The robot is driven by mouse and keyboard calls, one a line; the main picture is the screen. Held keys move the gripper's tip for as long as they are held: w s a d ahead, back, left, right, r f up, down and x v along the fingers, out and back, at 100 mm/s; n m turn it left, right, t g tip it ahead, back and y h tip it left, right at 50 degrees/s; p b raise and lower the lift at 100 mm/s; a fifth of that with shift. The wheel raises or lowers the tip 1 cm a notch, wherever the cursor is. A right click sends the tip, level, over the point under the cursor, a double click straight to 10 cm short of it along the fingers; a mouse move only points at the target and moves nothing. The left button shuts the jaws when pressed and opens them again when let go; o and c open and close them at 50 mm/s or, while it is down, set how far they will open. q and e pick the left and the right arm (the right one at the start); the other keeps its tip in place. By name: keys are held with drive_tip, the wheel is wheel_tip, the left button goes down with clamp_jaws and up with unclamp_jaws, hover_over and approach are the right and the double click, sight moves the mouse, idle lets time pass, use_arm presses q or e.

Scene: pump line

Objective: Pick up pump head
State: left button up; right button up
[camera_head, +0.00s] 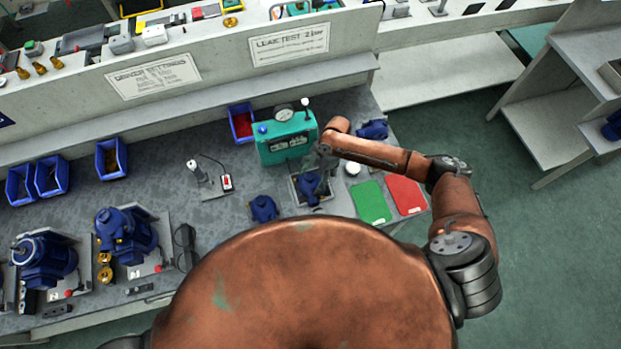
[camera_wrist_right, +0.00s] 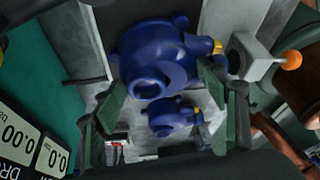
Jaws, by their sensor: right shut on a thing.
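A blue pump head (camera_head: 310,187) is at the grey fixture (camera_head: 328,207) in front of the teal test unit. My right gripper (camera_head: 321,168) comes down on it from above and hides part of it. In the right wrist view the pump head (camera_wrist_right: 150,58), with a round port and a brass fitting, sits between the fingers of my right gripper (camera_wrist_right: 162,84), which is shut on it. I cannot tell whether it touches the fixture. A second blue pump head (camera_head: 263,208) stands on the bench to the left; it also shows in the right wrist view (camera_wrist_right: 170,118). My left gripper is out of view.
The teal test unit (camera_head: 285,137) with a gauge stands right behind. A green mat (camera_head: 371,203) and a red mat (camera_head: 405,194) lie to the right. Another blue part (camera_head: 372,129) is behind my arm. Blue bins (camera_head: 111,158) and pumps (camera_head: 126,235) are at left.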

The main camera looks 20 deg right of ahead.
drive_tip(key=s+r, duration=0.1)
drive_tip(key=r, duration=0.1)
drive_tip(key=s+r, duration=0.1)
drive_tip(key=r, duration=0.2)
drive_tip(key=s+r, duration=0.2)
drive_tip(key=shift+d+r, duration=0.3)
drive_tip(key=s+r+p, duration=0.6)
drive_tip(key=s+r, duration=0.3)
drive_tip(key=r, duration=0.1)
drive_tip(key=shift+d+r+p, duration=0.25)
drive_tip(key=shift+d+p, duration=0.1)
drive_tip(key=shift+d, duration=0.05)
drive_tip(key=shift+s+d+f, duration=0.1)
idle(0.4)
